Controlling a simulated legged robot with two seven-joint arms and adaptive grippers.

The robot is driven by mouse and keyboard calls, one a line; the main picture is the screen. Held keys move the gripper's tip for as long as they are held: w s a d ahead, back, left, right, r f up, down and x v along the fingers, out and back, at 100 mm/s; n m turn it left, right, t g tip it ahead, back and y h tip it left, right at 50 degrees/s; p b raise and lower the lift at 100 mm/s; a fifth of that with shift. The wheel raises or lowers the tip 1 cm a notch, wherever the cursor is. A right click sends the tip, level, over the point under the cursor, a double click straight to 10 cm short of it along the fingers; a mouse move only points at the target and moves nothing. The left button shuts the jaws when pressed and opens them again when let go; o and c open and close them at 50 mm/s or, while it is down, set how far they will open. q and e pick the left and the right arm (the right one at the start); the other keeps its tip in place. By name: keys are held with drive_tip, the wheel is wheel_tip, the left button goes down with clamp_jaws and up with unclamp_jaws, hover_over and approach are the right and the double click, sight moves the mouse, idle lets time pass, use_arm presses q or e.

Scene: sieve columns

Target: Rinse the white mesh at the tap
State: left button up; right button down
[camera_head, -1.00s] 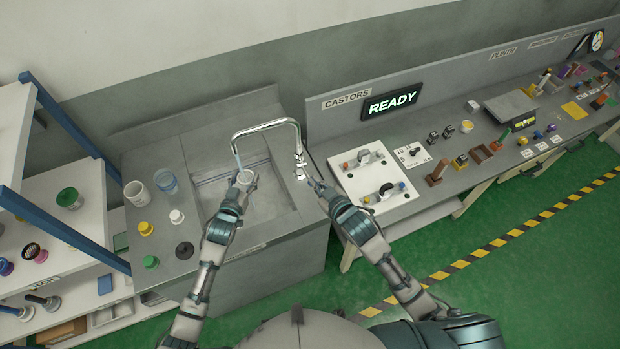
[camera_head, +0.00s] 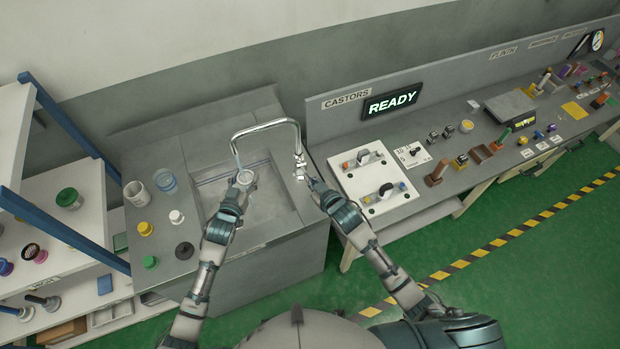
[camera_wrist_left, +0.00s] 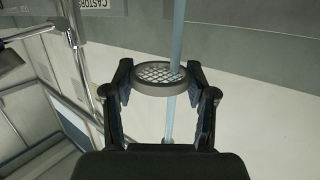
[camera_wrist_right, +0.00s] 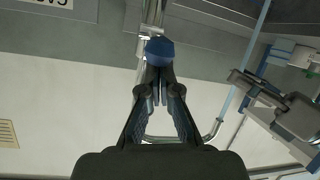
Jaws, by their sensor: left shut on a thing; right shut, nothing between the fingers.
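The white mesh (camera_wrist_left: 158,74), a pale grid in a round grey rim, is held between the fingertips of my left gripper (camera_head: 243,179). My left gripper is shut on its rim. The tap (camera_head: 265,125) is a bent chrome pipe over the sink. A pale blue water stream (camera_wrist_left: 178,35) comes down onto the mesh toward one side and shows again beyond it. My right gripper (camera_head: 306,179) is shut and empty beside the tap's base. In the right wrist view its closed fingertips (camera_wrist_right: 157,82) are close to a blue knob (camera_wrist_right: 159,48) at the tap; whether they touch is unclear.
The sink basin (camera_head: 274,208) lies below the tap. A white cup (camera_head: 136,193), a clear blue cup (camera_head: 166,181) and several small coloured-top pieces stand to its left. A white panel (camera_head: 372,180) with handles lies to the right. A READY sign (camera_head: 392,101) is lit behind.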

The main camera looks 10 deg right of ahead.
use_arm(q)
drive_tip(key=shift+a, duration=0.15)
use_arm(e)
drive_tip(key=shift+s+f, duration=0.2)
drive_tip(key=shift+f, duration=0.3)
drive_tip(key=shift+s+f, duration=0.2)
drive_tip(key=shift+f, duration=0.25)
drive_tip(key=shift+w+a+r, duration=0.15)
drive_tip(key=shift+a+r, duration=0.05)
drive_tip(key=shift+r, duration=0.15)
use_arm(q)
drive_tip(key=shift+s, duration=0.1)
use_arm(e)
drive_tip(key=r+v, duration=0.1)
drive_tip(key=v, duration=0.8)
drive_tip(key=shift+a+r, duration=0.35)
